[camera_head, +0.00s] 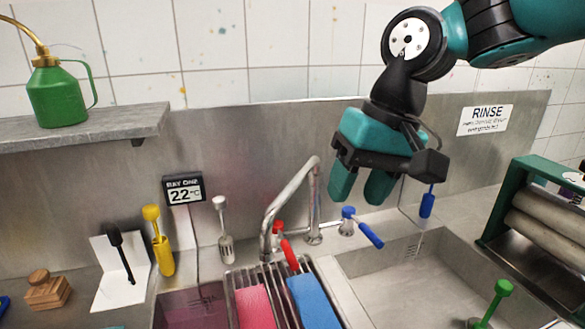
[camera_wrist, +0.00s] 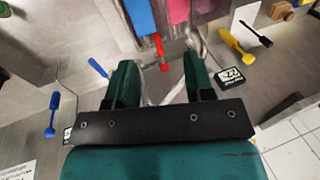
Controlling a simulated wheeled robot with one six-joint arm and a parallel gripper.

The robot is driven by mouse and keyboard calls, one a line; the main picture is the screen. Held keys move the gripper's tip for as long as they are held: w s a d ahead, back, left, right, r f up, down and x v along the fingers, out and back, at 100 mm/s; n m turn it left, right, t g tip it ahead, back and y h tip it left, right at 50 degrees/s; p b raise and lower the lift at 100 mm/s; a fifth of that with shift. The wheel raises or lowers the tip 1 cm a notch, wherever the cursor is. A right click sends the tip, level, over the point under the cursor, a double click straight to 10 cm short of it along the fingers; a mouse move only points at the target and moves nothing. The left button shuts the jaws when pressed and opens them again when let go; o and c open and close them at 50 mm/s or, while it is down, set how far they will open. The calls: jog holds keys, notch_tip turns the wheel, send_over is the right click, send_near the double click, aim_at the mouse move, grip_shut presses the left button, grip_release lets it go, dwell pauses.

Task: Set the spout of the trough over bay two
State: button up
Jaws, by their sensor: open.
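The spout (camera_head: 290,190) is a bent metal tube that rises from the back ledge of the trough (camera_head: 345,300). Its outlet hangs forward and left, near the left basin and the rack. The right basin (camera_head: 415,275) is bare grey metal, with no bay label that I can read. My gripper (camera_head: 360,192) is open and empty, pointing down, right of the spout in the head view and above the blue-handled tap. In the wrist view my gripper (camera_wrist: 158,75) spreads its two teal fingers; whether the spout lies between them is unclear.
A red tap lever (camera_head: 289,255) and a blue tap lever (camera_head: 369,235) flank the spout's foot. A rack (camera_head: 275,270) carries a pink and a blue cloth. The bay one display (camera_head: 184,190) hangs left; a roller wringer (camera_head: 540,225) stands right.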

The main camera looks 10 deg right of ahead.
jog(key=w+a+r+m+h+p, duration=0.15)
jog(key=w+r+m, duration=0.25)
jog(key=w, duration=0.4)
jog(key=w+a+r+m+p, duration=0.2)
jog(key=w+r+m, duration=0.15)
jog(key=w, duration=0.35)
jog(key=p, duration=0.2)
send_near(292, 185)
jog(key=shift+t, duration=0.3)
jog(key=f, duration=0.3)
jog(key=a+f, duration=0.1)
jog(key=f, duration=0.5)
jog(key=shift+w+a+f, duration=0.15)
jog(key=shift+w+f, duration=0.05)
jog(key=shift+w, duration=0.05)
jog(key=shift+b, duration=0.3)
jog(key=shift+c, duration=0.3)
grip_shut()
